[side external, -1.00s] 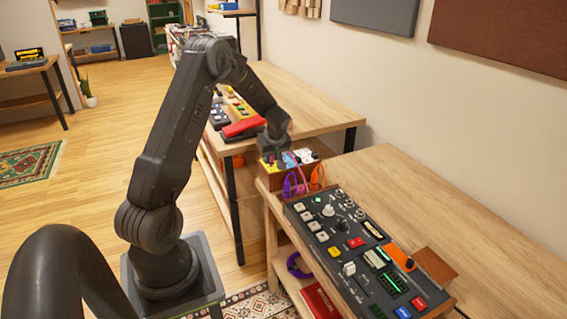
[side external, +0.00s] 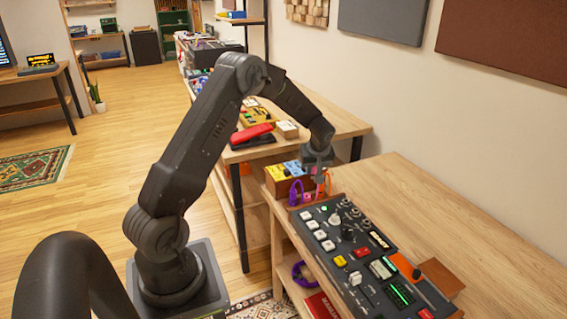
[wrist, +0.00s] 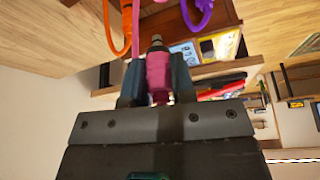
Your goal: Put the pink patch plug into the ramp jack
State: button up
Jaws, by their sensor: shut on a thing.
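My gripper (side external: 318,168) is shut on the pink patch plug (wrist: 158,72), which sits between the two fingers in the wrist view. The plug's grey metal tip (wrist: 156,41) sticks out beyond the fingertips, free of any socket. A pink cable (wrist: 136,45) runs beside it. In the side external view the gripper hangs by the right end of the small wooden box (side external: 282,192), short of the dark console (side external: 340,237). Round jacks (side external: 356,212) show at the console's far right corner. Their labels are too small to read, so I cannot tell which is the ramp jack.
Yellow (side external: 278,173) and blue (side external: 295,168) modules sit in the wooden box. Purple (side external: 296,190) and orange (side external: 326,184) cables loop near the gripper. The console has raised knobs and buttons. The bench top (side external: 440,210) right of it is bare.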

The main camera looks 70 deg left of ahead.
jog(key=shift+w+d+f+m+t, duration=0.2)
jog(key=shift+w+d+f+m, duration=0.45)
jog(key=shift+w+d, duration=1.2)
jog(key=shift+w+d+f+m+t, duration=0.3)
jog(key=shift+w+d+f, duration=0.55)
jog(key=shift+d, duration=1.85)
jog(key=shift+w+d+f+m+t, duration=0.1)
jog(key=shift+w+d+f+m, duration=0.5)
jog(key=shift+w+d, duration=1.3)
jog(key=shift+s+d+f, duration=0.2)
jog(key=shift+f, duration=0.5)
jog(key=shift+s+d+f, duration=0.15)
jog(key=shift+d+f, duration=0.05)
jog(key=shift+f, duration=0.5)
jog(key=o, duration=1)
jog(key=shift+o, duration=0.4)
jog(key=o, duration=0.3)
